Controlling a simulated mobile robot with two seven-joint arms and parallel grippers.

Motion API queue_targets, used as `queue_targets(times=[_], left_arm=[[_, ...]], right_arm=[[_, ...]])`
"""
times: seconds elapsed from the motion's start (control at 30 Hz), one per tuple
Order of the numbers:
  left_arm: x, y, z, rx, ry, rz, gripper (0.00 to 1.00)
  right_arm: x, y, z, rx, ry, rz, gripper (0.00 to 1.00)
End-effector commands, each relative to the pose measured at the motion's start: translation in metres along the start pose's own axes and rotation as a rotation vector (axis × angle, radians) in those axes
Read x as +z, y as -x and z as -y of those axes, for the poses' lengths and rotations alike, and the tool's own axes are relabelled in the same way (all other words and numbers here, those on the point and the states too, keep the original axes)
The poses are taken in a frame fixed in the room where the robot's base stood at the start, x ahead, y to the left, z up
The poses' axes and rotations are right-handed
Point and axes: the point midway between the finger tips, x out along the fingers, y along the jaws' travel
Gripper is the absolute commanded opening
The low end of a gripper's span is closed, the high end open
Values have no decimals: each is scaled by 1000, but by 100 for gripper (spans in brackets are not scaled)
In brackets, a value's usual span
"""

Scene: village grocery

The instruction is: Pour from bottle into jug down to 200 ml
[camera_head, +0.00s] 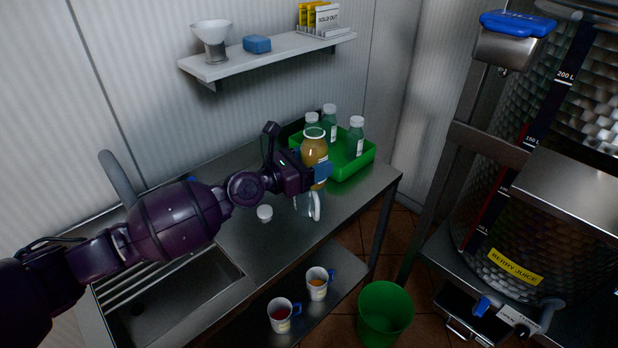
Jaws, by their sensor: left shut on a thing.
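My left gripper (318,172) is shut on the bottle (314,148), which holds orange-yellow liquid. The bottle looks upright and its mouth seems uncapped. The clear jug (304,205) with a pale handle stands on the steel counter just below and in front of the bottle; the gripper and bottle partly hide it. I cannot tell the level in the jug or read any marks on the bottle. A white cap (265,212) lies on the counter left of the jug. My right gripper is out of view.
A green tray (358,171) with several white-capped bottles stands behind the bottle. A sink (165,295) is at left. Two mugs (283,318) stand on the lower shelf. A green bin (385,315) is on the floor. A wall shelf (270,57) hangs above; a juice tank (530,215) stands right.

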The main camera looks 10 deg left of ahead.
Motion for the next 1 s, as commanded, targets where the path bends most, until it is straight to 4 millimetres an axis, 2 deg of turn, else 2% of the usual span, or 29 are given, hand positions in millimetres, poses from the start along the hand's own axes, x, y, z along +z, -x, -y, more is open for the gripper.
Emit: queue_targets(times=[0.13, 0.47, 0.8, 1.0], left_arm=[[-3, -6, 2, 4, 3, 2, 22], [-24, -34, 13, 6, 6, 1, 22], [-51, -60, 24, 11, 9, 1, 22], [-68, -69, 27, 16, 9, 1, 22]], right_arm=[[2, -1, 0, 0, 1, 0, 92], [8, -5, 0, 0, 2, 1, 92], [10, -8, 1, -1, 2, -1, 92], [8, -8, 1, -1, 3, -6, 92]])
